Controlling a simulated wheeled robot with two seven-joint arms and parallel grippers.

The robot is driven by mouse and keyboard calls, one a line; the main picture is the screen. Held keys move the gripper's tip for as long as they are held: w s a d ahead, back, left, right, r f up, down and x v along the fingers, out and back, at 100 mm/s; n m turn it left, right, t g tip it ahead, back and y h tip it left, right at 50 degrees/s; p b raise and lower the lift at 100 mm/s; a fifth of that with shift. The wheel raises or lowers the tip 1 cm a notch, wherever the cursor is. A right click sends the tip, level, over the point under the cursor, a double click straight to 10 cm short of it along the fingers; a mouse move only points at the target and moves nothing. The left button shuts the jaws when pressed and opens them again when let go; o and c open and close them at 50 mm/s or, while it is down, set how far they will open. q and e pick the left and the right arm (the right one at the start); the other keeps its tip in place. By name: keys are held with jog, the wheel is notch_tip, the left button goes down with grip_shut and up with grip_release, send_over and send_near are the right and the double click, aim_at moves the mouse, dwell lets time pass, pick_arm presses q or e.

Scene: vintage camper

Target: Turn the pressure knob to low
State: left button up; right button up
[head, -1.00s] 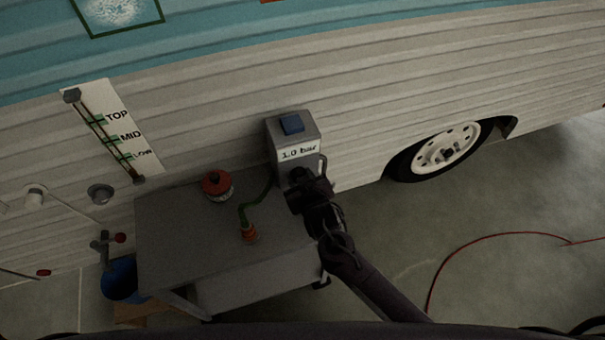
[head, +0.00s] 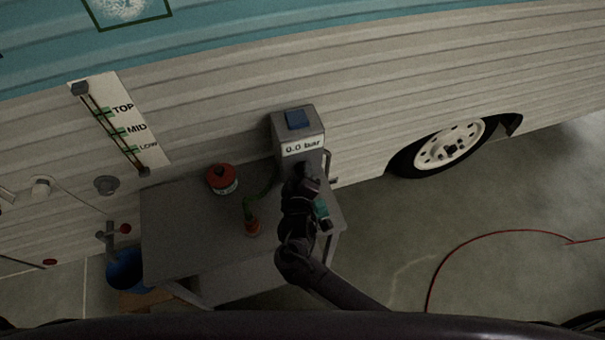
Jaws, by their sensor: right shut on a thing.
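The grey pump box (head: 298,128) stands on the grey table, with a blue button (head: 298,119) on top and a display (head: 303,147) that reads "0.0 bar". My right gripper (head: 306,172) is at the front face of the box, below the display. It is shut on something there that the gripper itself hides. The pressure knob is not visible; I cannot see its setting. My left gripper is not in view.
The grey table (head: 180,235) also bears a red-topped can (head: 222,179) and a green hose with an orange end (head: 253,228). A blue bucket (head: 124,270) stands at left. A level gauge (head: 120,125) is on the camper wall. Floor at right is clear except for a red cable (head: 470,244).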

dwell(0.4)
jog(key=o, duration=1)
jog(key=shift+a, duration=0.1)
jog(key=shift+s, duration=0.1)
jog(key=v, duration=0.7)
jog(key=shift+s, duration=0.25)
